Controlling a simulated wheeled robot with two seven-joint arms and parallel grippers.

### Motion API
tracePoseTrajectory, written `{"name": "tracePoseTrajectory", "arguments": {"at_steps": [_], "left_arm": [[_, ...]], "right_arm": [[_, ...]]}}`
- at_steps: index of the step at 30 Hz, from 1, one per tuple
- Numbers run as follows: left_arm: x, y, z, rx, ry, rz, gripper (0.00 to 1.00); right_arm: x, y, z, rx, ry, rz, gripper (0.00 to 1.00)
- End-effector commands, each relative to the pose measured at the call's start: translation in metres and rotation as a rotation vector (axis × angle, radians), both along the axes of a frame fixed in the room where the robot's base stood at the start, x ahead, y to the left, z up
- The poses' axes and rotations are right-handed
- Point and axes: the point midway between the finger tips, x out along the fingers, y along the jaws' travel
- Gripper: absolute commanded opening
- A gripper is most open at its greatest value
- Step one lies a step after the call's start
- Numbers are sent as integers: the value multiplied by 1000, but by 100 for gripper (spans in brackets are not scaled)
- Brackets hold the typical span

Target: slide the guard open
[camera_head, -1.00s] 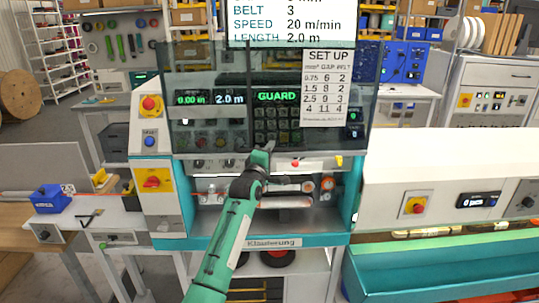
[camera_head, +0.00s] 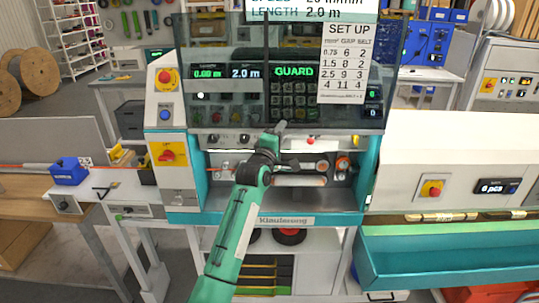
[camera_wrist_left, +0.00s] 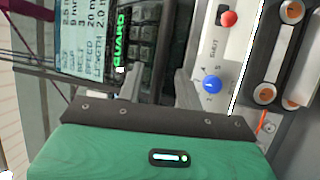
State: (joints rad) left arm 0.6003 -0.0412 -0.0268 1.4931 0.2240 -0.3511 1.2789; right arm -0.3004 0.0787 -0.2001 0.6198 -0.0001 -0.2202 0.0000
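The guard (camera_head: 225,110) is a tinted see-through panel across the upper front of the machine. It covers the displays and keypad, and its lower edge lies just above the white control strip. My left gripper (camera_head: 281,127) is in front of the machine near the middle of that lower edge. In the left wrist view the left gripper (camera_wrist_left: 158,88) has its two fingers apart, pointing at the machine front. I cannot tell whether the guard's edge lies between them. The green word GUARD (camera_head: 294,72) is lit on a display behind the panel. My right gripper is not in view.
Below the guard is an open bay with rollers (camera_head: 300,180). A red and yellow switch (camera_head: 167,154) and a red stop button (camera_head: 165,76) are on the left column. A set-up chart (camera_head: 346,63) covers the upper right. A white cabinet (camera_head: 450,150) stands right.

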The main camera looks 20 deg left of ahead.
Motion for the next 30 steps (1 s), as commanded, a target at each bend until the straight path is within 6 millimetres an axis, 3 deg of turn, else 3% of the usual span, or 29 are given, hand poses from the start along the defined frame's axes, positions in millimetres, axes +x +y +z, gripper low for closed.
{"name": "tracePoseTrajectory", "arguments": {"at_steps": [15, 21, 30], "left_arm": [[-82, 10, -17, -1, -1, 0, 36], [-94, 12, -18, 0, -1, 1, 36], [-95, 12, -17, 0, -1, 1, 36]], "right_arm": [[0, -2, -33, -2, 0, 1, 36], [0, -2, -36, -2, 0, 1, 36], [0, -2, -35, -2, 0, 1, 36]]}}
